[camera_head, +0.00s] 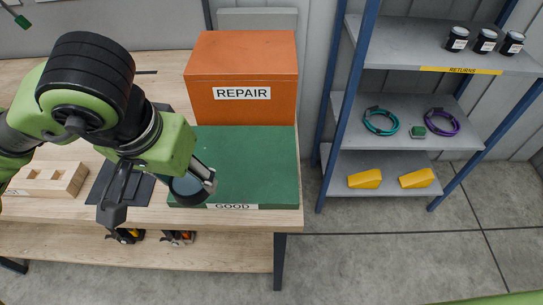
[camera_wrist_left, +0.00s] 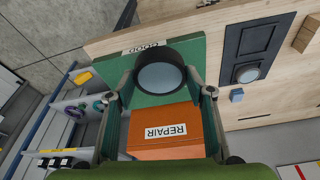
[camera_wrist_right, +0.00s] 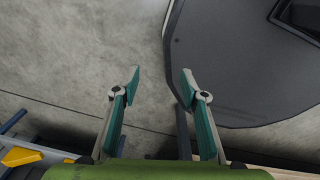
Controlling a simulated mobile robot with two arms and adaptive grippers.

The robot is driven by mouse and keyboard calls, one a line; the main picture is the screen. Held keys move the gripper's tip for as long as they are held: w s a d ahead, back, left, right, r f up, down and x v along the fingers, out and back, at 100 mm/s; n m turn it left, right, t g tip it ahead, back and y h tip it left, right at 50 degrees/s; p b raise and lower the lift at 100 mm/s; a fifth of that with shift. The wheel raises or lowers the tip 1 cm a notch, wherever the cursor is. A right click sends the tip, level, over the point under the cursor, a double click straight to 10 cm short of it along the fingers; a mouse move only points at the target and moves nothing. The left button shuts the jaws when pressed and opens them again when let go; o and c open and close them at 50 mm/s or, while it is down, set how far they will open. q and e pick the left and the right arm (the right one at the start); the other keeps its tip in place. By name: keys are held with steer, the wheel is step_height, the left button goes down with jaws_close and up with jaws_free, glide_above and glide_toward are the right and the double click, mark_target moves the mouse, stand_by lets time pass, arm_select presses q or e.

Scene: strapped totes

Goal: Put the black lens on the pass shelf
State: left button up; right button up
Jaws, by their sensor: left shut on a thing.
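The black lens (camera_head: 188,190), a short dark cylinder with a pale glass face, is held by my left gripper (camera_head: 190,181) over the front of the green GOOD surface (camera_head: 250,160). In the left wrist view the lens (camera_wrist_left: 160,76) sits between both fingertips. I cannot tell whether its underside touches the green surface. No label reading "pass" shows; the visible labels read GOOD, REPAIR and RETURNS. My right gripper (camera_wrist_right: 162,82) is open and empty above the grey floor, seen only in the right wrist view.
An orange REPAIR box (camera_head: 240,70) stands behind the green surface. A wooden block (camera_head: 48,180) and dark tray (camera_wrist_left: 245,48) lie on the bench. The blue-framed rack (camera_head: 440,60) at right holds jars, coiled cables and yellow items. Tools lie on the bench's lower shelf (camera_head: 80,240).

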arm_select(q)
steer(key=shift+d, duration=0.4)
steer(key=shift+w+f, duration=0.1)
steer(key=shift+w, duration=0.35)
steer(key=w+f+p, duration=0.1)
steer(key=w+f, duration=0.1)
steer(key=w, duration=0.2)
steer(key=w+a+f+p, duration=0.1)
steer(key=w+f+p, duration=0.1)
steer(key=w+f, duration=0.1)
steer(key=w+a+f+p, duration=0.1)
steer(key=w+f+p, duration=0.1)
steer(key=w, duration=0.3)
steer(key=shift+f, duration=0.65)
steer(key=shift+w+f, duration=0.4)
steer(key=shift+f, duration=0.1)
steer(key=p+x, duration=0.2)
steer(key=shift+a+f+p, duration=0.1)
steer(key=shift+f+p, duration=0.25)
steer(key=shift+f, duration=0.5)
arm_select(e)
step_height(320, 180, up, 8)
steer(key=w+a, duration=0.1)
steer(key=shift+w+a, duration=0.3)
steer(key=shift+w, duration=0.1)
